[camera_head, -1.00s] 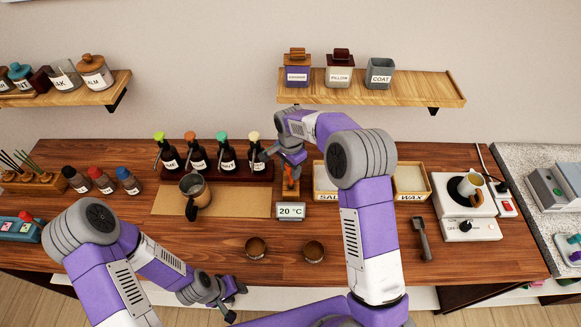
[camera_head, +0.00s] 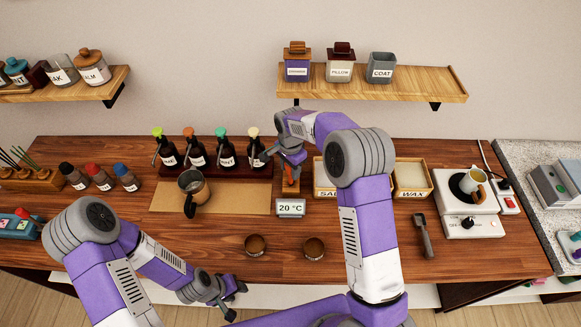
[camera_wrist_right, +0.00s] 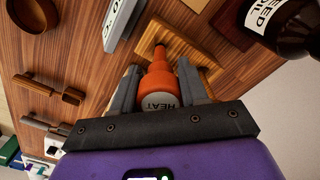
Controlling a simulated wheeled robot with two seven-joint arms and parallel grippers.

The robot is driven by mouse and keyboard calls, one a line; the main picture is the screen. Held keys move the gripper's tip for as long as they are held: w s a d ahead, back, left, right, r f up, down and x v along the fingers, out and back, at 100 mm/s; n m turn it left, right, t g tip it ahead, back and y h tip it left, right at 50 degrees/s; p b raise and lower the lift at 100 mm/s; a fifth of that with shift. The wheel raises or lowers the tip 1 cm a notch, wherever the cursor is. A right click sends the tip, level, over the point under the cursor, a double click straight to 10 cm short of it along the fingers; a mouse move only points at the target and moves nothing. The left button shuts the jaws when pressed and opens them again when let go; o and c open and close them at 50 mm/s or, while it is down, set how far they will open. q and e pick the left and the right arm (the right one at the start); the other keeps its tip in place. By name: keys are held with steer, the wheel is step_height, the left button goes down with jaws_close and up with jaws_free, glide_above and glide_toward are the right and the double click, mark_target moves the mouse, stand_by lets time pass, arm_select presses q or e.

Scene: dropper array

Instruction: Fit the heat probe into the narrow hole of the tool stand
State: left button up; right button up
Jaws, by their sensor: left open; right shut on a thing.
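The heat probe (camera_wrist_right: 164,82) is orange, with a white end marked HEAT. My right gripper (camera_wrist_right: 165,88) is shut on it, with one grey finger on each side. In the head view the right gripper (camera_head: 291,158) is at the back middle of the table, above a small wooden tool stand (camera_head: 291,189). In the right wrist view the probe's dark tip lies against the light wood of the stand (camera_wrist_right: 188,44). Its narrow hole is not clearly visible, and I cannot tell whether the tip is in it. My left gripper (camera_head: 228,297) is open and empty at the table's front edge.
A 20 °C display (camera_head: 291,208) stands just in front of the stand. Pump bottles (camera_head: 227,155) stand close on the left, and the salt box (camera_head: 324,180) on the right. Two small brown cups (camera_head: 255,245) sit in front. The front middle of the table has free room.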

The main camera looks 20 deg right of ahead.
steer(key=o, duration=1.1)
steer(key=shift+o, duration=0.2)
step_height(320, 180, up, 8)
steer(key=shift+f, duration=0.15)
